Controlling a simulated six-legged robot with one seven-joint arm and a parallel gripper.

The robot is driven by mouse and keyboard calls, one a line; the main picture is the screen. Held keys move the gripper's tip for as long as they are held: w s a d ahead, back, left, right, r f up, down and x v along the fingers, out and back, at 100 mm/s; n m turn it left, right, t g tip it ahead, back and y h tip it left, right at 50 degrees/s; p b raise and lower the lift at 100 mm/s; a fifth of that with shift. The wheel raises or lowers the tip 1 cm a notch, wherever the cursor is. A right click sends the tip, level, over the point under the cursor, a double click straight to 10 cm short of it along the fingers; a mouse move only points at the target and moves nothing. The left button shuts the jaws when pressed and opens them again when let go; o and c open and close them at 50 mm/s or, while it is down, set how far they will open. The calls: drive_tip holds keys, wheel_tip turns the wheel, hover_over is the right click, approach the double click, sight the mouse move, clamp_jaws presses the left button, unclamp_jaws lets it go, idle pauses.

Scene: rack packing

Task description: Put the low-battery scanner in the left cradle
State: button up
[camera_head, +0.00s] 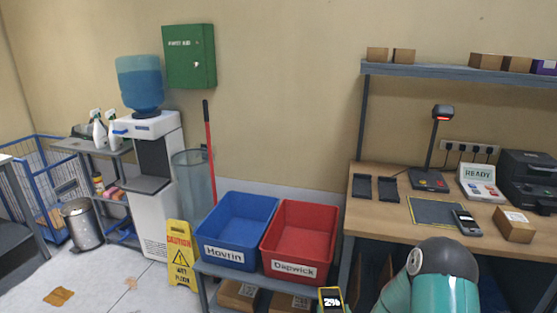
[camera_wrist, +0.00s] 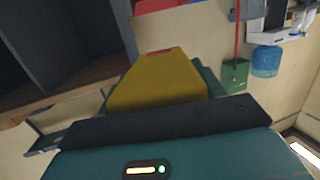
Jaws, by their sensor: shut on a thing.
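A yellow scanner (camera_head: 331,300) with a dark screen reading 2% shows at the bottom edge of the head view, cut off by the frame. The wrist view shows its yellow body (camera_wrist: 158,82) between the fingers of my gripper (camera_wrist: 162,90), which is shut on it. Two dark, flat cradles lie side by side at the left of the wooden bench: the left cradle (camera_head: 362,187) and the right cradle (camera_head: 388,188). Both look empty. The held scanner is low in front of the bench, left of my teal arm and apart from the cradles.
Another scanner (camera_head: 466,222) lies by a dark mat (camera_head: 437,211) on the bench (camera_head: 408,233). Blue (camera_head: 237,230) and red (camera_head: 300,240) bins sit left.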

drive_tip(key=shift+s+a+f, duration=0.2)
drive_tip(key=shift+s+a, duration=0.05)
drive_tip(key=shift+a, duration=0.35)
drive_tip(key=d+r+m+h, duration=0.1)
drive_tip(key=d+r, duration=0.3)
drive_tip(key=d, duration=0.7)
drive_tip(key=d+r+m+h, duration=0.1)
drive_tip(key=d+r, duration=0.3)
drive_tip(key=d, duration=0.8)
drive_tip(key=d+r+m+h, duration=0.1)
drive_tip(key=d+r, duration=0.3)
drive_tip(key=d, duration=0.7)
drive_tip(key=shift+w+d+g+h, duration=0.15)
drive_tip(key=shift+d+g+h, duration=0.15)
drive_tip(key=shift+h, duration=0.4)
drive_tip(key=shift+r, duration=0.1)
